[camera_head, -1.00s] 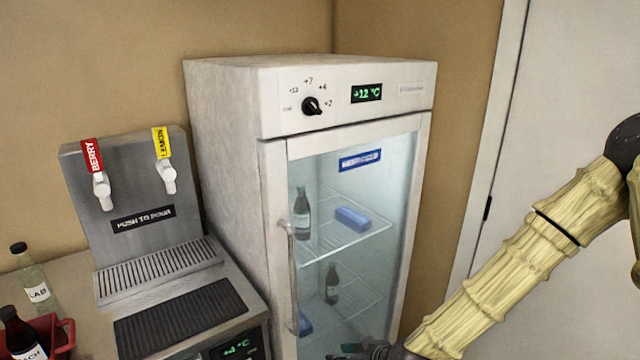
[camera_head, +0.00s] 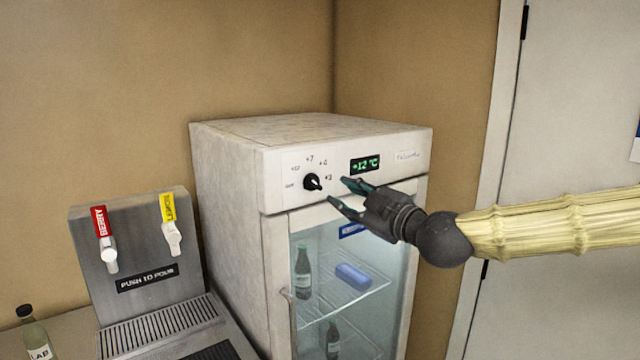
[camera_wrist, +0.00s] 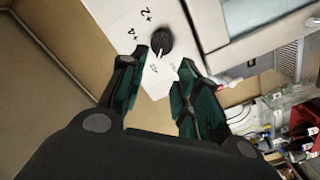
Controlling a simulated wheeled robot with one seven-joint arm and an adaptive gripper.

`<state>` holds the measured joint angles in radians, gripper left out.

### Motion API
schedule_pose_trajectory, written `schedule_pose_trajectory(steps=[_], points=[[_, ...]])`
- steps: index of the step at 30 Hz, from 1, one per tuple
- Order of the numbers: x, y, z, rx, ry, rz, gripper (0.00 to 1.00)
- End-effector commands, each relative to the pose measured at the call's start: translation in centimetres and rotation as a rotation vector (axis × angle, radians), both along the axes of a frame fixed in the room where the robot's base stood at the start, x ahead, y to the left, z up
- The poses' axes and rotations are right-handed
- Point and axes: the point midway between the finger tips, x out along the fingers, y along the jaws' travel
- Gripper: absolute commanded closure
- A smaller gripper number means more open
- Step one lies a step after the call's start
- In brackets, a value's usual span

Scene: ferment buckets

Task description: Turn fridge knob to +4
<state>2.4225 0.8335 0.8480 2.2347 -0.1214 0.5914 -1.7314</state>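The white fridge (camera_head: 225,170) has a round black knob (camera_head: 312,182) on its top front panel, with temperature marks around it. The green display (camera_head: 364,164) beside the knob reads +12 °C. In the wrist view the knob (camera_wrist: 162,42) sits just beyond my fingertips, with a pale pointer towards the lower marks; the +4 and +2 marks lie to its left and upper left. My gripper (camera_head: 340,191) is open and empty, in front of the panel just right of the knob. A finger hides part of the dial in the wrist view.
The fridge's glass door (camera_head: 345,290) is shut, with a handle (camera_head: 289,315) at its left edge and bottles inside. A drink dispenser (camera_head: 140,255) with red and yellow tap labels stands to the left. A bottle (camera_head: 37,335) stands at lower left.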

Motion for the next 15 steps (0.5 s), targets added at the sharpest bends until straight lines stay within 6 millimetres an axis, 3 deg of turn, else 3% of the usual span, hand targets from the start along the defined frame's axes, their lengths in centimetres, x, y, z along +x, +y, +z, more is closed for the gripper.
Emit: schedule_pose_trajectory(steps=[15], points=[[3.8,2.8,0.0,0.002,0.005,0.000,0.68]])
